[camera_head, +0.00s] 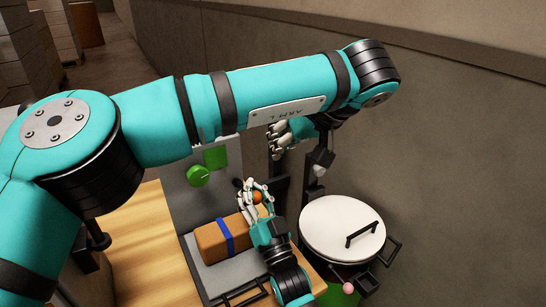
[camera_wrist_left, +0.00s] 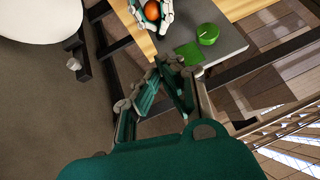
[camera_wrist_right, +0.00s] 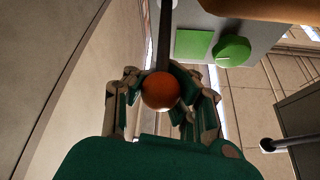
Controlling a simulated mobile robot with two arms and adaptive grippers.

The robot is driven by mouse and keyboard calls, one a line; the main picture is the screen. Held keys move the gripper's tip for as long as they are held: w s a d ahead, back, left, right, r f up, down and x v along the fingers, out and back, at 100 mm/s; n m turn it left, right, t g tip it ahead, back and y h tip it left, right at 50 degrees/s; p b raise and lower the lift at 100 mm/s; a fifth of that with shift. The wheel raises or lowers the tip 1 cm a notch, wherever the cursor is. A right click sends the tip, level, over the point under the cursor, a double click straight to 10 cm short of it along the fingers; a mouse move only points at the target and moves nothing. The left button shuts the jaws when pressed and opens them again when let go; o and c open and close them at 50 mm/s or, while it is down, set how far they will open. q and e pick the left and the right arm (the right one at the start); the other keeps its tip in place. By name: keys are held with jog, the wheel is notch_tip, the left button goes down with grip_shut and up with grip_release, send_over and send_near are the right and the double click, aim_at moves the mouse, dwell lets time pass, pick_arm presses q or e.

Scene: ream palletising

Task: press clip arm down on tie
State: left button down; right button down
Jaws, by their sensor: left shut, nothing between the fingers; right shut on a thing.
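The brown ream (camera_head: 208,243) lies on a grey plate (camera_head: 203,273), with a blue tie (camera_head: 226,236) around it. My right gripper (camera_head: 256,196) is shut on an orange ball knob (camera_wrist_right: 160,91) beside the ream's far end. A dark rod (camera_wrist_right: 164,38), apparently the clip arm, runs from the knob in the right wrist view. Whether the rod touches the tie cannot be seen. My left gripper (camera_head: 279,146) is shut and empty, higher and beyond the ream. In the left wrist view its fingers (camera_wrist_left: 168,75) are apart from the knob (camera_wrist_left: 154,9).
A grey upright panel with a green square (camera_head: 215,157) and a green knob (camera_head: 198,176) stands behind the ream. A round white lid (camera_head: 342,228) with a dark handle is at the right, near the wall. A wooden table (camera_head: 136,245) has clear room at the left.

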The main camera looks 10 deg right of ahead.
pick_arm(q)
send_over(258, 192)
jog(key=w+d, duration=0.1)
notch_tip(258, 192, down, 7)
pick_arm(e)
jog(key=shift+s+a+r, duration=0.1)
jog(key=shift+r, duration=0.15)
pick_arm(q)
jog(key=shift+s+a+f, duration=0.15)
jog(key=shift+f, duration=1.7)
